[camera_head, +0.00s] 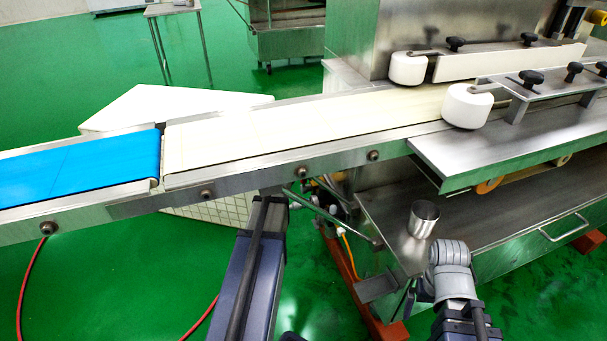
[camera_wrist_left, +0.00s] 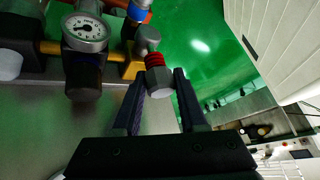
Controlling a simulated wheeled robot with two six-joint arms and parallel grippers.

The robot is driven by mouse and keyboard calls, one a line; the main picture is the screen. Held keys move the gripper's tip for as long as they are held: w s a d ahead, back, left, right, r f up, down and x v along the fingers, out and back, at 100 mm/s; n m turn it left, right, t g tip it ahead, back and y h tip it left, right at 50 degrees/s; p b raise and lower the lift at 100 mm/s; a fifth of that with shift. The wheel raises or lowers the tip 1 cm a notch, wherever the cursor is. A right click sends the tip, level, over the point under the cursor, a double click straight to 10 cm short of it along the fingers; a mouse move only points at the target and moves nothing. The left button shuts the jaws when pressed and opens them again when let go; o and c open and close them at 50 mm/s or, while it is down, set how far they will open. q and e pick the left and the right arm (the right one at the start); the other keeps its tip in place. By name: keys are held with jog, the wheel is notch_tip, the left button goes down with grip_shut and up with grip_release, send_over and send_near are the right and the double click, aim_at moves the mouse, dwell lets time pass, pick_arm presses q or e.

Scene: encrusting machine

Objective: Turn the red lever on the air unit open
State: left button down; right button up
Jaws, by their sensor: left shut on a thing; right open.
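In the left wrist view, the red lever (camera_wrist_left: 154,60) shows as a red band above a grey round end on the air unit. My left gripper (camera_wrist_left: 158,84) has its two dark fingers on either side of this end and is shut on the lever. The air unit's round dial gauge (camera_wrist_left: 85,32) is just to the left. In the head view my left arm reaches up under the conveyor edge, where I cannot make out the lever or the fingertips. My right gripper (camera_head: 408,296) is low at the right, open, its fingers small and dark beside the machine.
A metal cup (camera_head: 423,222) stands on the machine's ledge above my right gripper. The conveyor, with a blue belt (camera_head: 80,168) and a cream belt (camera_head: 270,130), crosses above my left arm. A red hose (camera_head: 24,290) lies on the green floor, otherwise open at lower left.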

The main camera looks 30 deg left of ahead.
pick_arm(q)
jog(key=shift+c, duration=2.3)
grip_release()
jog(key=s+d+r+p, duration=0.1)
jog(key=s+r+p, duration=0.1)
jog(key=s, duration=0.5)
jog(key=s+d+r+p, duration=0.1)
jog(key=s+r+p, duration=0.1)
jog(key=s, duration=0.5)
jog(key=shift+s, duration=0.4)
jog(key=shift+d, duration=0.1)
